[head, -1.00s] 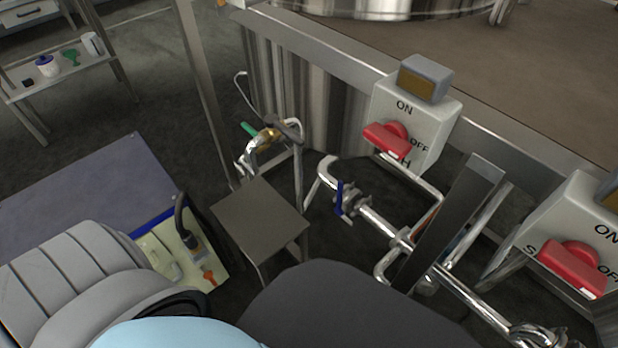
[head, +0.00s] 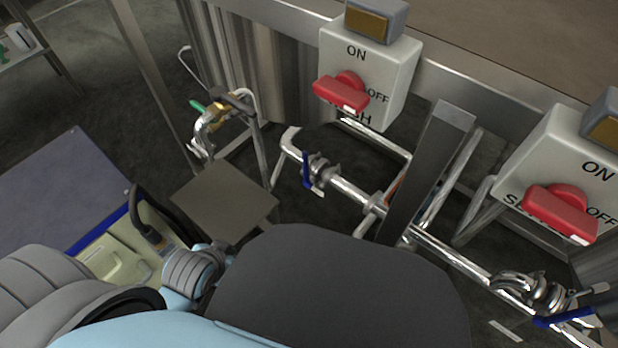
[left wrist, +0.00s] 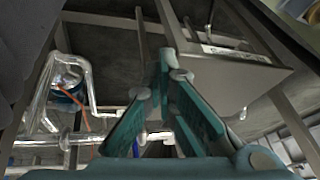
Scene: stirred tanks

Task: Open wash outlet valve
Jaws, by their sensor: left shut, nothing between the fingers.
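A valve with a blue lever (head: 307,170) sits on the shiny pipe below the left switch box (head: 367,70) in the head view. The box label is partly covered and ends in "SH". The lever hangs down across the pipe. A second blue-levered valve (head: 565,320) is on the pipe at the lower right. My left gripper's fingers (left wrist: 166,68) are shut and empty in the left wrist view. They point toward a grey metal plate and frame. In the head view my left arm is at lower left, its fingers not distinguishable. My right gripper is not in view.
A small grey stand (head: 224,203) is left of the blue-levered valve. A green-handled tap (head: 212,112) is behind it. A slanted dark metal post (head: 425,175) crosses in front of the pipe. A right switch box (head: 550,165) stands beyond. Pipes (left wrist: 85,85) show at left in the wrist view.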

